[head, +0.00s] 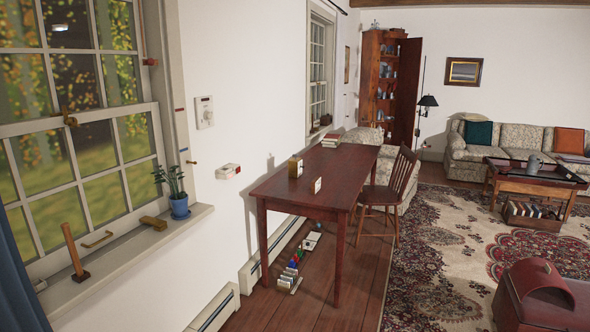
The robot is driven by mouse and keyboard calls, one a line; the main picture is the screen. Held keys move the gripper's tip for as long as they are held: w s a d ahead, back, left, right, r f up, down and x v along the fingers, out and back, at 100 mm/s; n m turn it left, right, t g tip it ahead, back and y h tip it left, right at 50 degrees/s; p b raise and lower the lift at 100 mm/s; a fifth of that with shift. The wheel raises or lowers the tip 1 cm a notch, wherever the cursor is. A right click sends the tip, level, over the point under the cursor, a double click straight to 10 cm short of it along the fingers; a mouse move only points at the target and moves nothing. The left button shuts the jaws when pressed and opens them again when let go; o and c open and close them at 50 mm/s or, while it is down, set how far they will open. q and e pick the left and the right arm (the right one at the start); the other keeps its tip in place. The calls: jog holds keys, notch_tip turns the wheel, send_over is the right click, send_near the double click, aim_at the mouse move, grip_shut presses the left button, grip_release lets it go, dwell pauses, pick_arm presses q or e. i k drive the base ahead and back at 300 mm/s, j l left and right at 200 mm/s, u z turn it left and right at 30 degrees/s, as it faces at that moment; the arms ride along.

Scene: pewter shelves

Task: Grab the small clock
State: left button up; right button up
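A small brass-coloured, box-shaped object (295,167) stands upright on the dark red wooden desk (335,178), near its left edge by the wall. It looks like the small clock, but its face is too small to make out. A small pale card or block (317,185) stands a little nearer and to its right on the desk. Neither of my grippers shows in the head view.
Books (331,139) lie at the desk's far end. A wooden chair (388,192) stands at its right side. Small items (289,280) sit on the floor under the desk. A windowsill (130,255) with a potted plant (178,201) is at left. Wood floor in front is clear.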

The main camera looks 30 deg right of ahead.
aim_at(294, 170)
jog(key=i+l, duration=0.3)
jog(key=l, duration=0.4)
jog(key=i+l, duration=0.3)
jog(key=l, duration=0.35)
jog(key=i+l, duration=0.25)
jog(key=l, duration=0.45)
jog(key=i+l, duration=0.3)
jog(key=l, duration=0.35)
jog(key=i+l, duration=0.3)
jog(key=l, duration=0.4)
jog(key=i+l, duration=0.3)
jog(key=l, duration=0.35)
jog(key=i+l+u, duration=0.1)
jog(key=i+l, duration=0.2)
jog(key=l, duration=0.4)
jog(key=i+l, duration=0.25)
jog(key=l, duration=0.45)
